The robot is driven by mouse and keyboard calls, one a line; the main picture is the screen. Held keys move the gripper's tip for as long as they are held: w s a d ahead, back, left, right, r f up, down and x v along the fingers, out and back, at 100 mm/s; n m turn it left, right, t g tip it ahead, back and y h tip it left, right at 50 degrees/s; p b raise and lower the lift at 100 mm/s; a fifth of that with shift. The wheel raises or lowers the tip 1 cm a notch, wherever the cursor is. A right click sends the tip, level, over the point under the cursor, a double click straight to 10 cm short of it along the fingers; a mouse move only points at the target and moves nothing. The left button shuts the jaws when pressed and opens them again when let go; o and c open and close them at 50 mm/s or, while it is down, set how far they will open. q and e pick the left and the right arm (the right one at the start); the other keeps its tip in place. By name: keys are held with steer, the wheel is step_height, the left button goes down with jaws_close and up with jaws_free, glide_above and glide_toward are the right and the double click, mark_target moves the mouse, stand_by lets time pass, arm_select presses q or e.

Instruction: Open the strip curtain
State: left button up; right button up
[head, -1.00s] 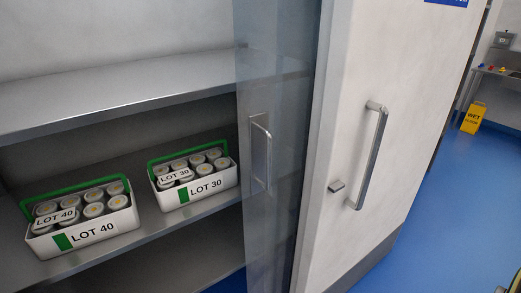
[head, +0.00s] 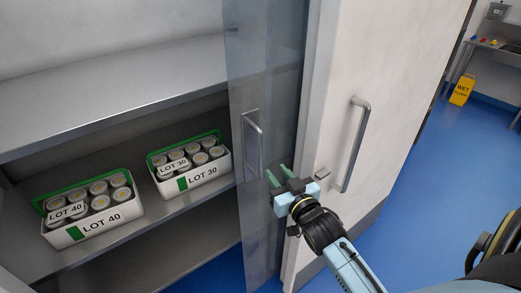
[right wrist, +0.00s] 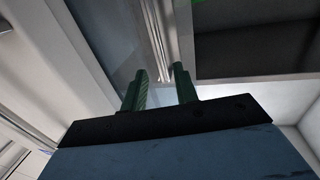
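The strip curtain (head: 268,75) is a clear bluish sheet hanging at the right side of the shelf opening. A metal handle (head: 257,140) is fixed to it. In the head view my right gripper (head: 279,176) is just right of and below this handle, in front of the curtain's right part, with its two green fingers apart. In the right wrist view the fingers (right wrist: 158,88) also stand apart with nothing between them. A pale metal bar runs beyond them there. I cannot tell whether the fingers touch the curtain. My left gripper is in neither view.
A white door (head: 390,70) with a long bar handle (head: 356,145) stands to the right. Carriers marked LOT 40 (head: 95,229) and LOT 30 (head: 205,179) sit on the lower shelf (head: 150,222). A yellow wet-floor sign (head: 462,91) stands on the blue floor far right.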

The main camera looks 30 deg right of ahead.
mark_target(261, 153)
steer(key=w, duration=0.3)
steer(key=w+d, duration=0.1)
steer(key=w, duration=0.3)
steer(key=w+p, duration=0.1)
steer(key=w, duration=0.2)
steer(key=shift+w+d, duration=0.15)
steer(key=shift+w, duration=0.25)
jaws_close()
